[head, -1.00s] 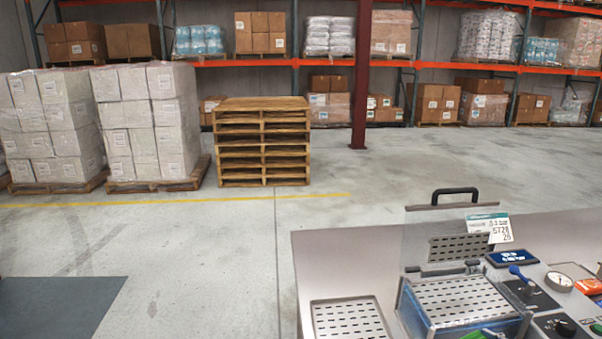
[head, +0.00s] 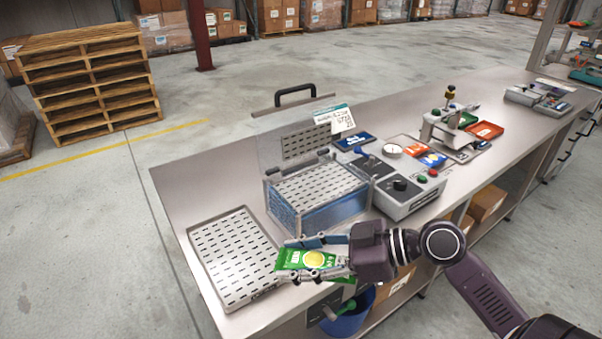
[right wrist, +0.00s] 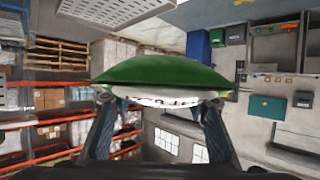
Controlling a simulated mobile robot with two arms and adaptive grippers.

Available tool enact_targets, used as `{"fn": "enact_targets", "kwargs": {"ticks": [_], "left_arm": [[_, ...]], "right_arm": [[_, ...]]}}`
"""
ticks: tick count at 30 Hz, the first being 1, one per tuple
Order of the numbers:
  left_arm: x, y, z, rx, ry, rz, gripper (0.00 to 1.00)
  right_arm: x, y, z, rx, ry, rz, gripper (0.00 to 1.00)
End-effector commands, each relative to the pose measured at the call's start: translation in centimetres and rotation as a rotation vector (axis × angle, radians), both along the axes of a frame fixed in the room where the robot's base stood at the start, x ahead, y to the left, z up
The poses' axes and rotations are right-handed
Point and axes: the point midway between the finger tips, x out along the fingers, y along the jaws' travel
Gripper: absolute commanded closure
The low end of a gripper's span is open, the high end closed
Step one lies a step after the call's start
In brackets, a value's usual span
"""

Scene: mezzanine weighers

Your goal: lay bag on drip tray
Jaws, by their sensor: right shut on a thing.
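In the head view the bag appears at the front edge of the bench, just right of the drip tray (head: 222,241). The drip tray is a flat, slotted metal tray lying on the bench with nothing on it. The bag's height above the bench is hard to tell. My left gripper is out of view.
A vacuum chamber machine (head: 305,205) with a raised clear lid stands right of the tray. Its control box (head: 408,189) is beside it. A blue bin (head: 350,315) is below the bench's front edge. Stacked pallets (head: 88,82) stand on the floor behind.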

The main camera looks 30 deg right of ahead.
Motion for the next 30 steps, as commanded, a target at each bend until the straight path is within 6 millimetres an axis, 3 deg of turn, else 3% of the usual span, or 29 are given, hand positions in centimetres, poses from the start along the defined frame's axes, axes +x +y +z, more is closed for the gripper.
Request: {"fn": "enact_targets", "kwargs": {"ticks": [5, 9, 12, 15, 21, 30], "left_arm": [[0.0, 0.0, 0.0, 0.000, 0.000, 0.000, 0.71], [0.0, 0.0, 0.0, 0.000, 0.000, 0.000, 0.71], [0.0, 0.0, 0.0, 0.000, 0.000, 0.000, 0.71], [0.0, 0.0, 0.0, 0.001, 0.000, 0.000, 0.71], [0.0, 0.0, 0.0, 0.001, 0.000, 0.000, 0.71], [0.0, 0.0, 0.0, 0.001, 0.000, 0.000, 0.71]], "right_arm": [[3.7, -6.0, -2.6, -0.006, 0.008, -0.220, 0.81], [6.7, -12.2, -3.9, -0.011, 0.004, -0.415, 0.81], [8.6, -16.5, -4.2, -0.014, 0.002, -0.536, 0.81], [9.8, -19.7, -3.9, -0.012, -0.003, -0.615, 0.81], [11.3, -23.4, -3.2, -0.007, -0.002, -0.697, 0.81], [11.6, -24.3, -2.9, 0.000, 0.000, -0.717, 0.81]]}}
